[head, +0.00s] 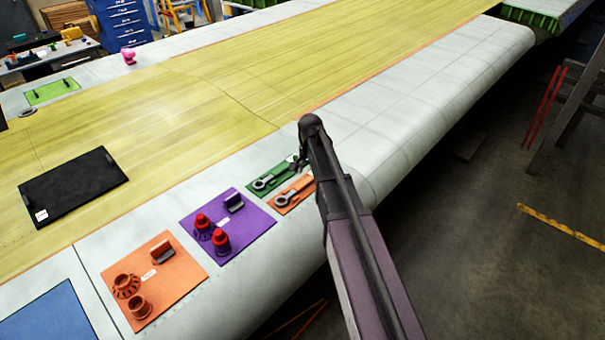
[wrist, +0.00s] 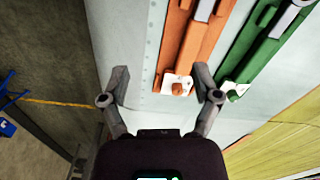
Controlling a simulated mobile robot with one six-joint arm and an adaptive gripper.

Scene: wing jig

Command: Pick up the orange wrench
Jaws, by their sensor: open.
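The orange wrench (head: 297,190) lies on an orange mat (head: 280,209) near the wing's front edge in the head view. It has a grey ring end and an orange handle partly hidden by my arm. In the wrist view the orange wrench (wrist: 191,42) runs up out of frame, with a white tag at the mat's near end. My gripper (wrist: 161,82) is open and empty, its fingers spread. The mat's near end shows by the right finger; the left finger is over bare panel. In the head view my gripper (head: 297,161) is mostly hidden by the arm.
A green mat with a similar green wrench (head: 268,180) lies just beyond; it also shows right of the orange one in the wrist view (wrist: 252,52). A purple mat (head: 250,228) and an orange mat (head: 190,272) hold upright parts. A black slab (head: 75,185) lies left.

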